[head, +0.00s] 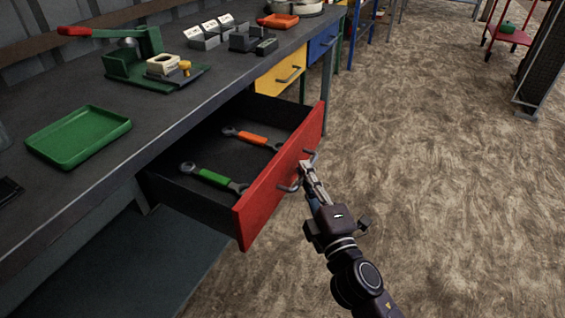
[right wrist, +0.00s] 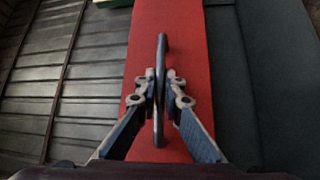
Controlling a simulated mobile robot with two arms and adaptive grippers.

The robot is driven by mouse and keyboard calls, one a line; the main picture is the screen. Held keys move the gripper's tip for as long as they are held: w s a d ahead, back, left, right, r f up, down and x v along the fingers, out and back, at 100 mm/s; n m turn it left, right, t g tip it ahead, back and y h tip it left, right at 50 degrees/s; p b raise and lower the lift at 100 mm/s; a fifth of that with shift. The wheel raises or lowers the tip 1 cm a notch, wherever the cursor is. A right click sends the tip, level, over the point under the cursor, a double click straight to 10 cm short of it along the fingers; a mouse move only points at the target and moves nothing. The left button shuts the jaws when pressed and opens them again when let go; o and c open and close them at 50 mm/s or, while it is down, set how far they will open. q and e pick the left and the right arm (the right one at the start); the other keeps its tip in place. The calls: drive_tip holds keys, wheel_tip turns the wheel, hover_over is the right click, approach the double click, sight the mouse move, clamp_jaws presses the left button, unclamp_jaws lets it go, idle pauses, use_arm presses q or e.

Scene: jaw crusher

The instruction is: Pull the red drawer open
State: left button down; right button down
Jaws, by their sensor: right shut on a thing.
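The red drawer (head: 270,185) stands pulled out from under the grey workbench, its dark inside in view. Two wrenches lie in it, one with an orange handle (head: 250,137) and one with a green handle (head: 210,177). The red front carries a grey bar handle (head: 291,187). My right gripper (head: 305,168) is shut on this handle at about its middle. In the right wrist view, the fingers (right wrist: 160,92) clasp the handle (right wrist: 161,52) from both sides, in front of the red drawer front (right wrist: 190,30). My left gripper is not in view.
The workbench (head: 75,200) holds a green tray (head: 80,137), a green press with a red lever (head: 130,60) and small grey blocks. A yellow drawer (head: 279,74) and a blue drawer (head: 322,44) are shut farther along. The brown floor right of the drawer is clear.

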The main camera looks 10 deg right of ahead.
drive_tip(key=shift+s+d+f, duration=0.1)
drive_tip(key=shift+s+d, duration=0.6)
drive_tip(key=shift+d, duration=0.2)
drive_tip(key=shift+s+d, duration=0.7)
drive_tip(key=shift+d, duration=0.2)
drive_tip(key=c, duration=2.1)
unclamp_jaws()
drive_tip(key=shift+s, duration=0.1)
drive_tip(key=s, duration=0.4)
drive_tip(key=s+d+f, duration=0.1)
drive_tip(key=s, duration=0.6)
drive_tip(key=shift+s+d+f, duration=0.25)
drive_tip(key=shift+s+d, duration=0.05)
drive_tip(key=shift+d, duration=0.1)
